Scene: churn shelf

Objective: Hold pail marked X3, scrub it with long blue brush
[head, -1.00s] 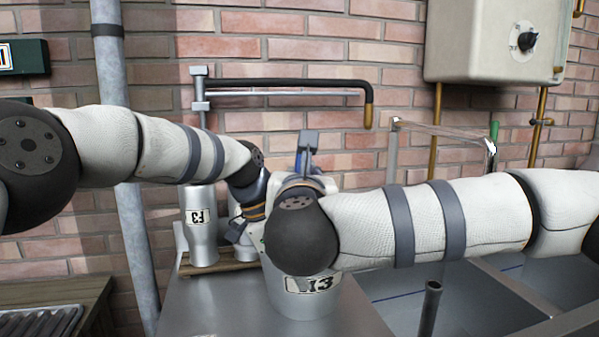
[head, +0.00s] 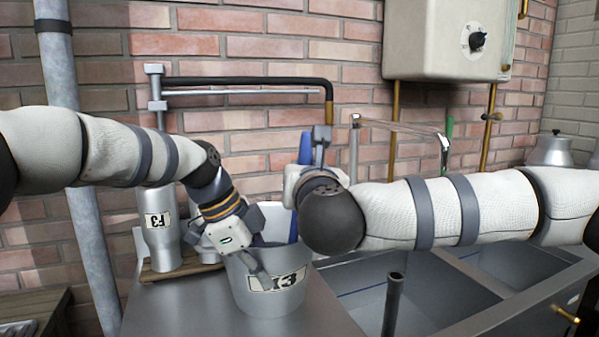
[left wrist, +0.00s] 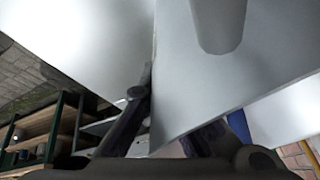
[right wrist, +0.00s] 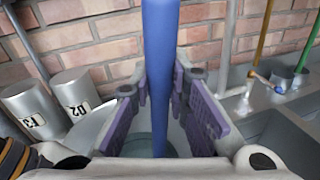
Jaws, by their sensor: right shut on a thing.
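The grey metal pail marked X3 (head: 268,297) stands upright on the metal counter, its label partly covered by a finger. My left gripper (head: 258,258) is at the pail's left rim, one finger outside the wall. In the left wrist view its fingers (left wrist: 170,122) stand apart with the pale pail wall between them. My right gripper (right wrist: 160,100) is shut on the long blue brush (right wrist: 160,45), above and behind the pail. The brush (head: 305,148) is upright; its lower end goes down at the pail in the right wrist view, its bristles hidden.
A can marked F3 (head: 160,245) and another marked D2 (right wrist: 78,92) stand on a wooden board (head: 185,270) left of the pail. A sink (head: 375,295) lies to the right, with an upright pipe (head: 394,300) near the pail. A wall pipe (head: 240,82) runs behind.

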